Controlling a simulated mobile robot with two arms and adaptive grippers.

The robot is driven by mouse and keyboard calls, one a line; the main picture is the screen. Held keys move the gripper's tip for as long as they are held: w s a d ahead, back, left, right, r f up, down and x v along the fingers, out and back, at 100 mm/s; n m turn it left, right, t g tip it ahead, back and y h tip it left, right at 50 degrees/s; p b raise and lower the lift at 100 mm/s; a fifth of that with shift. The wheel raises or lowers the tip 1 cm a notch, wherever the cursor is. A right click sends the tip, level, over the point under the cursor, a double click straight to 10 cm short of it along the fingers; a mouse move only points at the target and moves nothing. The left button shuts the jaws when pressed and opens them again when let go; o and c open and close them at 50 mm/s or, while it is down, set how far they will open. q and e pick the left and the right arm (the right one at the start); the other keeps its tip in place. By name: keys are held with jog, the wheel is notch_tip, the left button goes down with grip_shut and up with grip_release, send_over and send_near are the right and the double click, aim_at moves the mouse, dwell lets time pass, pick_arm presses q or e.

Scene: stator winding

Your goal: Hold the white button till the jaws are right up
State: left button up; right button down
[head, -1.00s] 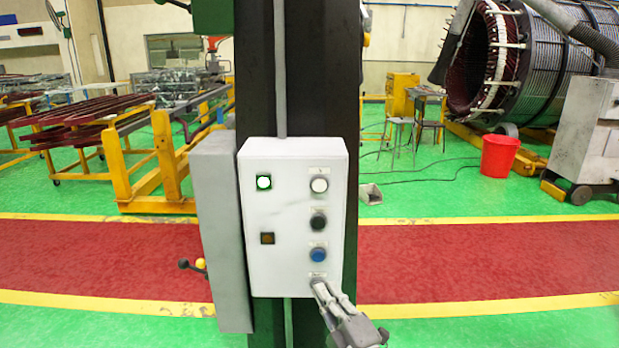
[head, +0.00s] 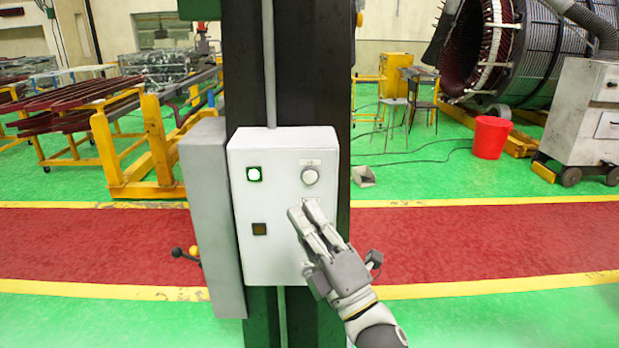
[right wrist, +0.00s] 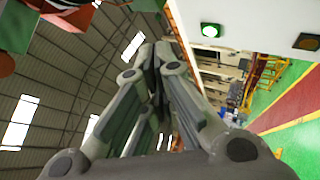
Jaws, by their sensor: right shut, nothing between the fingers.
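The white button (head: 310,176) is at the upper right of the white control box (head: 246,205). It is uncovered in the head view. My right gripper (head: 304,207) is shut and empty. Its fingertips are in front of the box just below the white button, and a gap shows between them and the button in the picture. The gripper hides the lower buttons. The right wrist view shows the closed fingers (right wrist: 158,52) and part of the box. My left gripper is not in view. I cannot make out the jaws.
A lit green-framed lamp (head: 254,174) and a dark amber lamp (head: 259,229) are on the box's left side. A grey box (head: 212,215) adjoins it. A dark column (head: 300,65) stands behind. A lever with black and yellow knobs (head: 193,251) sticks out at lower left.

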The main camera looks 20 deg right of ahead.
aim_at(310, 177)
jog(key=shift+w+d+b, duration=0.15)
jog(key=shift+w+d, duration=0.25)
jog(key=shift+w, duration=1)
jog(key=shift+w+d+b, duration=0.2)
jog(key=shift+w+d, duration=0.25)
jog(key=shift+w, duration=1)
jog(key=shift+w+d+b, duration=0.15)
jog(key=shift+w+d, duration=0.25)
jog(key=shift+w, duration=1)
jog(key=shift+w, duration=0.1)
jog(key=shift+w+d, duration=0.1)
jog(key=shift+w, duration=0.2)
